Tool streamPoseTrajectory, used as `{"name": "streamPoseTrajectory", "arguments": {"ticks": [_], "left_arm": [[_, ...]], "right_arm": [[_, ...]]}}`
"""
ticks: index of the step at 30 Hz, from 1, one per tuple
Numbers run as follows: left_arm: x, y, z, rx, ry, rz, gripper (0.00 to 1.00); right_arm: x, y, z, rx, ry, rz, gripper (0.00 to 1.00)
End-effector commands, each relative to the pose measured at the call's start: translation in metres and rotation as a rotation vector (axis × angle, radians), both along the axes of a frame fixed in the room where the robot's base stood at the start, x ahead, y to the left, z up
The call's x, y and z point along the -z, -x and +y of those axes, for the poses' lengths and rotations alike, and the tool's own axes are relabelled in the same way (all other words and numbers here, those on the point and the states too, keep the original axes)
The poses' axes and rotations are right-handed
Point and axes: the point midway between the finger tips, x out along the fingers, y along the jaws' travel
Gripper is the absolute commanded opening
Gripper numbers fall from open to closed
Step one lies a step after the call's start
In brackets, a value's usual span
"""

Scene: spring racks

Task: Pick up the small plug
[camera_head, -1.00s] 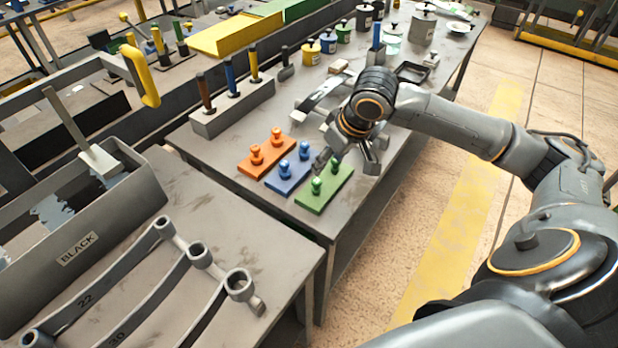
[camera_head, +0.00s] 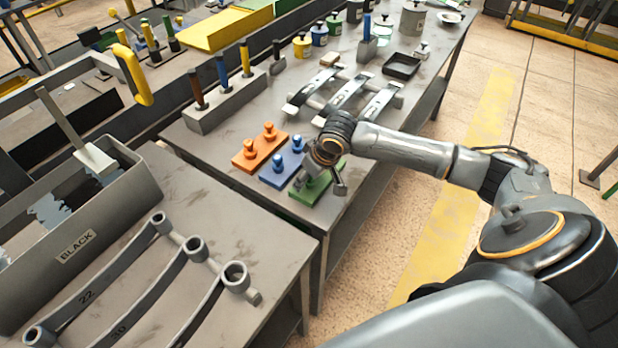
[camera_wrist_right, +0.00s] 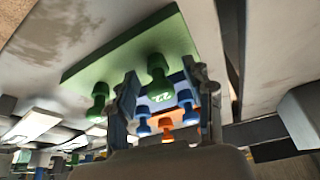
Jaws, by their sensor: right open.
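A green block (camera_head: 303,196) with green plugs lies near the table's front right corner. In the right wrist view the green block (camera_wrist_right: 110,58) carries one green plug (camera_wrist_right: 157,72) near the gap between my fingers and a slightly smaller-looking one (camera_wrist_right: 98,95) to the left. My right gripper (camera_head: 327,178) is over the green block and hides most of its plugs in the head view. In the wrist view the right gripper (camera_wrist_right: 163,98) is open, with its fingers apart. I cannot tell whether they touch a plug. My left gripper is not in view.
A blue block (camera_head: 281,172) and an orange block (camera_head: 258,152), each with plugs, stand left of the green one. A tool rack (camera_head: 228,104) stands behind them. Leaf springs (camera_head: 340,95) lie farther back. A nearer table holds a tray labelled BLACK (camera_head: 75,247).

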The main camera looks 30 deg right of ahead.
Motion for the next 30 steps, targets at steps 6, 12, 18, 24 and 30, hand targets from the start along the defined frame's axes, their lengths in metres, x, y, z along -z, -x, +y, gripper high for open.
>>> {"name": "streamPoseTrajectory", "arguments": {"ticks": [6, 12, 18, 24, 30], "left_arm": [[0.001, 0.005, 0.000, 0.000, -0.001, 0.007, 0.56], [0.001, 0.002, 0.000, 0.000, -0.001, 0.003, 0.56], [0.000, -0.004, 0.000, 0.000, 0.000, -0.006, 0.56], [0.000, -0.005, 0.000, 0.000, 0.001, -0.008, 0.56], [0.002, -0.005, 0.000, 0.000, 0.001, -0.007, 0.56]], "right_arm": [[0.000, 0.000, 0.000, 0.000, 0.000, 0.000, 0.42], [0.000, 0.000, 0.000, 0.000, 0.000, 0.000, 0.04], [0.000, 0.000, 0.000, 0.000, 0.000, 0.000, 0.04], [-0.003, 0.000, 0.000, 0.001, -0.001, -0.001, 0.04], [-0.021, -0.001, -0.001, 0.000, 0.000, -0.004, 0.04]]}}
